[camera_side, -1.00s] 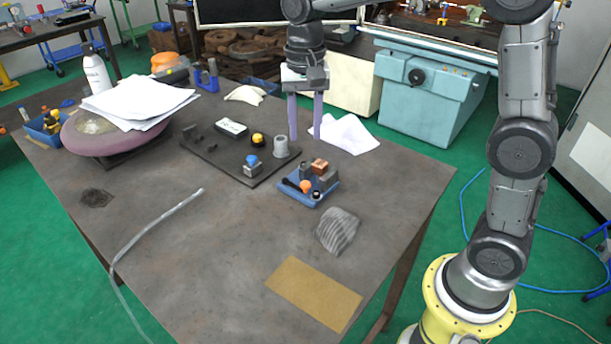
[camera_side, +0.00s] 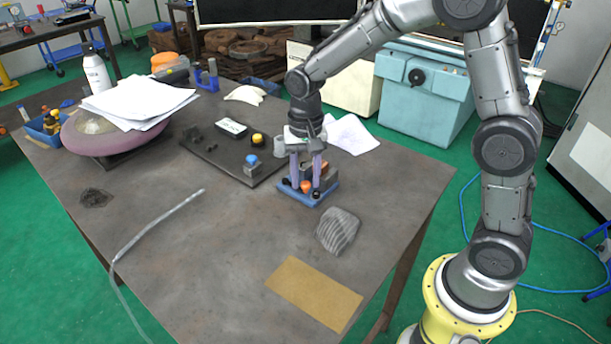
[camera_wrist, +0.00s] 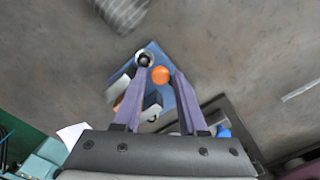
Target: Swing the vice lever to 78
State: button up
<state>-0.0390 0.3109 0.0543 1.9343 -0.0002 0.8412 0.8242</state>
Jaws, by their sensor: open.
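The vice appears to be the small fixture on a blue base (camera_side: 324,196), with grey and brown blocks and an orange ball knob (camera_side: 305,187). My gripper (camera_side: 306,184) is open and lowered over it, one finger on either side of the orange knob. In the wrist view the blue base (camera_wrist: 184,99) lies under my gripper (camera_wrist: 160,69). The orange knob (camera_wrist: 160,75) shows between the fingers, and a round dark knob with a pale rim (camera_wrist: 144,59) is at the left fingertip. I cannot tell whether either finger touches. The lever's bar and any scale are not readable.
A dark plate (camera_side: 215,157) beside the fixture carries a yellow knob (camera_side: 257,139), a blue-topped block (camera_side: 251,163) and a grey cylinder, partly hidden. A ribbed grey pad (camera_side: 337,231) and a tan sheet (camera_side: 313,293) lie in front. The table's middle left is mostly clear.

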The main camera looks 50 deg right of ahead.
grip_shut()
jog(key=shift+r, duration=0.1)
dwell(1.2)
